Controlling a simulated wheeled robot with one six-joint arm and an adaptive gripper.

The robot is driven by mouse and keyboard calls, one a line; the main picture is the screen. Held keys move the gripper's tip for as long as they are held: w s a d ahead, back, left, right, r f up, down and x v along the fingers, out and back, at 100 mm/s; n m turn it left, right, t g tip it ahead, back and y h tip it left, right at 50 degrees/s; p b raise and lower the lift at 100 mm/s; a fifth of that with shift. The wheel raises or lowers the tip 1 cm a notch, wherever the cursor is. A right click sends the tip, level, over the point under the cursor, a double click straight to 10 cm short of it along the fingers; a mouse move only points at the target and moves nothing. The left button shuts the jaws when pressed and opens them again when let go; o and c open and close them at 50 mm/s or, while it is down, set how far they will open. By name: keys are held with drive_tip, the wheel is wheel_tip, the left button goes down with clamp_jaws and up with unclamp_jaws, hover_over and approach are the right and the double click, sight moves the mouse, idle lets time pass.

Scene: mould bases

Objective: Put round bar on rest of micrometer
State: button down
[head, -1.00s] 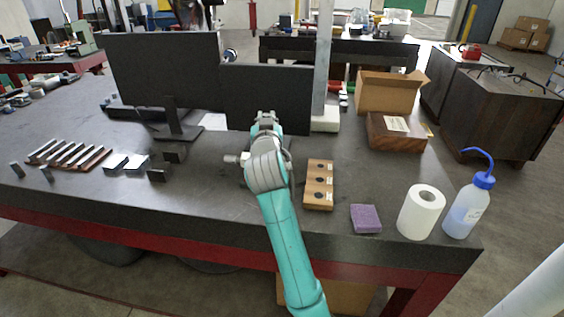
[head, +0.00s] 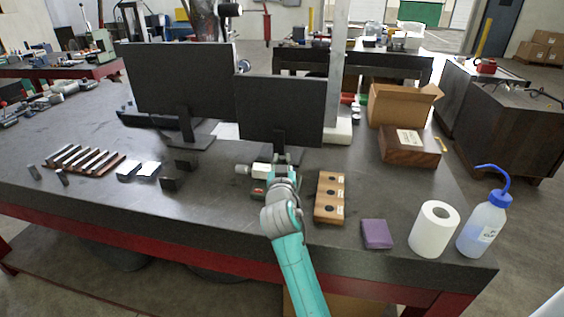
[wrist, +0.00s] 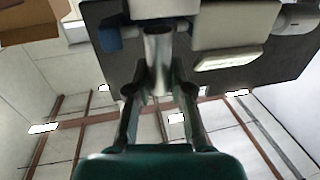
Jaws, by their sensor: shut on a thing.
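My gripper (wrist: 160,95) is shut on the round bar (wrist: 158,60), a short bright metal cylinder that sticks out beyond the fingertips in the wrist view. In the head view my gripper (head: 281,172) is over the bench, just right of the micrometer, and the bar cannot be made out there. The micrometer (head: 260,170) has a pale body, a grey knob at its left and a reddish part in front; my arm hides its right side. Pale blocky shapes lie beyond the bar in the wrist view. I cannot tell whether the bar touches anything.
Two black monitors (head: 279,108) stand behind. A wooden block with holes (head: 330,197) lies close to the right of my arm, then a purple block (head: 376,234), paper roll (head: 435,229) and wash bottle (head: 483,228). Dark blocks (head: 172,183) stand left.

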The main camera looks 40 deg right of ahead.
drive_tip(key=shift+f, duration=0.2)
drive_tip(key=shift+f, duration=0.55)
drive_tip(key=c, duration=1.3)
unclamp_jaws()
drive_tip(key=shift+s+f, duration=0.1)
drive_tip(key=shift+f, duration=0.05)
drive_tip(key=shift+r, duration=0.4)
drive_tip(key=shift+s+a+r, duration=0.1)
drive_tip(key=shift+s+a, duration=0.05)
drive_tip(key=shift+a, duration=0.1)
drive_tip(key=v, duration=0.7)
drive_tip(key=r+v, duration=0.1)
drive_tip(key=v, duration=0.3)
drive_tip(key=shift+s+a, duration=0.1)
drive_tip(key=shift+s, duration=0.05)
drive_tip(key=shift+a, duration=0.1)
